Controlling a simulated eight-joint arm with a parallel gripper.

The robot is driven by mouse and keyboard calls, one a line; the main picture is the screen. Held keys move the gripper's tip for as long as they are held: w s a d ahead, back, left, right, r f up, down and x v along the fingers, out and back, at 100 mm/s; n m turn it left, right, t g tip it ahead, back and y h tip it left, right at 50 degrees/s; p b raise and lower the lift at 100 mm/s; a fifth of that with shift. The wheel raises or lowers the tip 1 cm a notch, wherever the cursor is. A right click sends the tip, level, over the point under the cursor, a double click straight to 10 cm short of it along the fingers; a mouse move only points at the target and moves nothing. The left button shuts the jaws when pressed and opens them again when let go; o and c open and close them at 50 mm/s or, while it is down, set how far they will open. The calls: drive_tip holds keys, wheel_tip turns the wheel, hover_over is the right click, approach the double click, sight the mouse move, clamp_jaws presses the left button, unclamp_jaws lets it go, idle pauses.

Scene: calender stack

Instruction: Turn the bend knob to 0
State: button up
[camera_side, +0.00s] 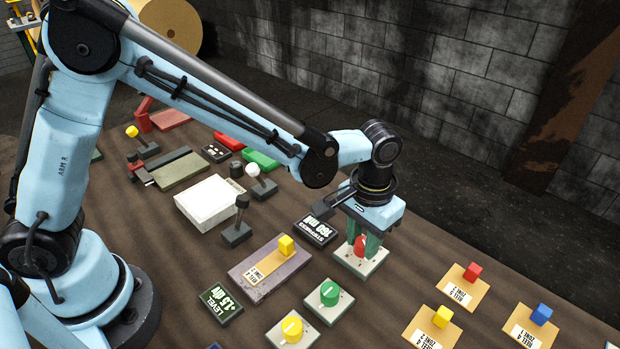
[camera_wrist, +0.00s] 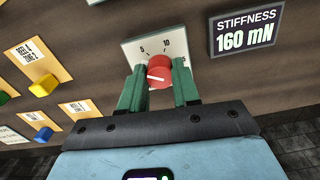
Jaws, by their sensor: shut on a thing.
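A red knob (camera_wrist: 158,66) stands on a pale dial plate (camera_wrist: 134,48) with the numbers 5 and 10 readable; the side view also shows this knob (camera_side: 360,246) and its plate (camera_side: 347,260). A white line runs nearly level across the knob's face in the wrist view. My gripper (camera_side: 363,250) points down over the plate, its green fingers shut on the red knob from both sides. The wrist view shows the fingers (camera_wrist: 160,82) on either side of it. They hide part of the scale, and I see no 0 mark or knob name.
A dark display (camera_side: 317,231) beside the plate reads STIFFNESS 160 mN. A green knob (camera_side: 329,293) and a yellow knob (camera_side: 292,328) stand nearer. Orange cards with coloured blocks, such as the red one (camera_side: 472,270), lie right. A level display (camera_side: 220,304) lies left.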

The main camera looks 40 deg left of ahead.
sight(363, 241)
drive_tip(key=n, duration=0.6)
drive_tip(key=shift+w, duration=0.1)
idle(0.5)
drive_tip(key=o, duration=1.1)
drive_tip(key=shift+c, duration=0.2)
wheel_tip(363, 241, up, 12)
drive_tip(key=shift+a, duration=0.1)
